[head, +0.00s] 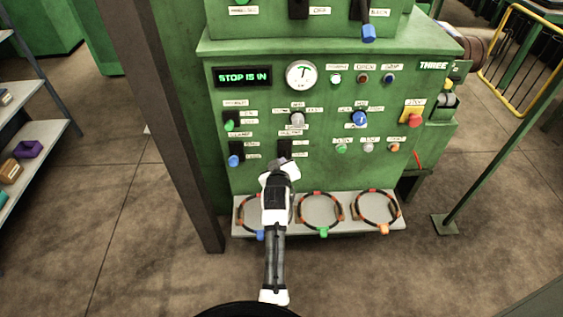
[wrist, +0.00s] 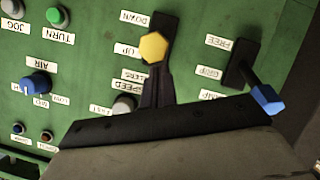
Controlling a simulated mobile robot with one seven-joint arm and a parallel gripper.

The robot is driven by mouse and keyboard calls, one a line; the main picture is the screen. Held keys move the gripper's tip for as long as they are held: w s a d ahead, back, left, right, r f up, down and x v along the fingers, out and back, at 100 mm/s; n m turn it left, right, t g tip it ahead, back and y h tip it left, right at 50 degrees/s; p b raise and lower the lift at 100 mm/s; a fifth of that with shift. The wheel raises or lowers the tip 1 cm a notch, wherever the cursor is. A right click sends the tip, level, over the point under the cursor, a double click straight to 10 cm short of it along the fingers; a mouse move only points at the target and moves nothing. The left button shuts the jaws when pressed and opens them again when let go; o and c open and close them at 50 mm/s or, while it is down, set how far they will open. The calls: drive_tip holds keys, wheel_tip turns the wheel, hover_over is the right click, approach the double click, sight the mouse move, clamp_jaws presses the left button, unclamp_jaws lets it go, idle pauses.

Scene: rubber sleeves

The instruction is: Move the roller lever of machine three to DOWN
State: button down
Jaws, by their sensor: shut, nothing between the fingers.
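The roller lever has a yellow knob (wrist: 154,47), seen upside down in the wrist view. The knob appears beside the UP label, with the DOWN label farther up the picture; which setting the lever rests in I cannot tell. My gripper (wrist: 155,78) is shut and empty, its dark fingertips right by the knob; touching or just apart is unclear. In the head view my gripper (head: 282,163) is in front of the lower panel of machine three (head: 330,100). It hides the knob there; only the lever's dark plate (head: 285,147) shows above it.
The blue-knobbed clamp lever (wrist: 265,98) stands close beside the roller lever. The speed knob (wrist: 123,106) is just beside my fingers. A grey shelf (head: 340,225) with several ringed holes juts out below the panel. A dark post (head: 175,120) stands at the left.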

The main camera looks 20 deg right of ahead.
idle(0.3)
drive_tip(key=shift+s+f+t+b, duration=0.15)
drive_tip(key=shift+f+t+b, duration=0.3)
drive_tip(key=shift+b, duration=0.75)
